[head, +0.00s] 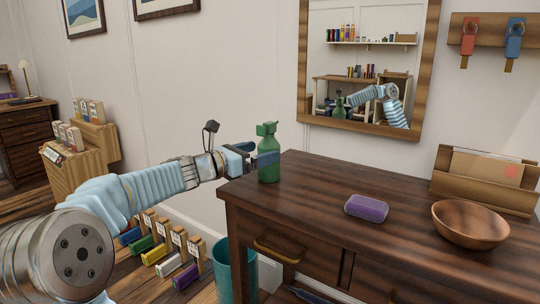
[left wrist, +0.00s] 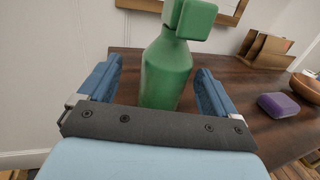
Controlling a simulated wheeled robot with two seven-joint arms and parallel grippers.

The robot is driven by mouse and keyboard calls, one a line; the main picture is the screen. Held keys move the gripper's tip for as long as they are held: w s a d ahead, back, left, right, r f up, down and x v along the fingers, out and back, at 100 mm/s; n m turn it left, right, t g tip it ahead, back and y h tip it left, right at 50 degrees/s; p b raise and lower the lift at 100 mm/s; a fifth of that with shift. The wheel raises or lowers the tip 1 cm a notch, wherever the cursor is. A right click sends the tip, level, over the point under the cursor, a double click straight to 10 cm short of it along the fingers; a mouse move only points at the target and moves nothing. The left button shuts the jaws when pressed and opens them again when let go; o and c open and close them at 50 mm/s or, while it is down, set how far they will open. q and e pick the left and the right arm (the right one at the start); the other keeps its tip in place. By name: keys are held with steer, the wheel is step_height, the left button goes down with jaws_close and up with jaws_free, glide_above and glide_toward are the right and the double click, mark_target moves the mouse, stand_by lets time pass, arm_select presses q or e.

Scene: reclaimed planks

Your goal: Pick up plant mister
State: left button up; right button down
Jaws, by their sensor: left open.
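The plant mister (head: 268,158) is a green bottle with a green spray head. It stands upright near the left end of the dark wooden dresser top (head: 320,188). My left gripper (head: 256,160) is at the mister, coming from the left. In the left wrist view the mister (left wrist: 166,72) stands between the two blue fingers of the left gripper (left wrist: 164,90). The fingers are apart, with a gap visible on each side of the bottle. The mister's base is hidden behind the gripper's dark palm in that view. My right gripper is not in view.
A purple block (head: 366,208) lies on the dresser top, with a wooden bowl (head: 470,224) and a letter holder (head: 486,184) at the right. A framed mirror (head: 428,75) hangs on the wall behind. A teal bin (head: 236,270) stands on the floor left of the dresser.

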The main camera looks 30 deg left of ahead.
mark_target(274, 143)
arm_select(q)
steer(key=w, duration=0.1)
steer(key=w+d+p, duration=0.1)
steer(key=w+d+r, duration=0.1)
steer(key=w, duration=0.1)
steer(key=shift+d, duration=0.15)
steer(key=shift+w+d, duration=0.1)
steer(key=shift+w, duration=0.25)
steer(key=shift+c, duration=0.4)
